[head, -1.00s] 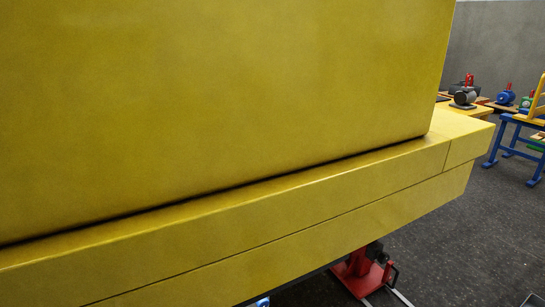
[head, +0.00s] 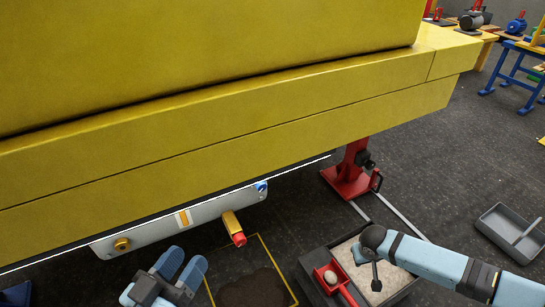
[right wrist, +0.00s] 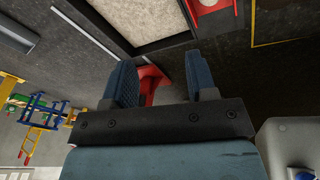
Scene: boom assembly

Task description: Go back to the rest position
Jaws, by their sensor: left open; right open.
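My left gripper (head: 176,269) shows at the bottom of the head view, with two blue-grey fingers apart and nothing between them. It is below a grey panel (head: 150,229) that hangs under the yellow boom (head: 250,110). My right arm comes in from the right of the head view and ends over a tray of pale grains; its fingers are hard to make out there. In the right wrist view my right gripper (right wrist: 161,68) is open and empty, its two padded fingers well apart.
The grain tray (head: 318,258) has a red scoop (head: 338,284) with a pale round thing at its left. A red stand (head: 350,172) is under the boom. A grey bin (head: 507,236) lies at right. Blue-legged tables (head: 505,75) stand far right.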

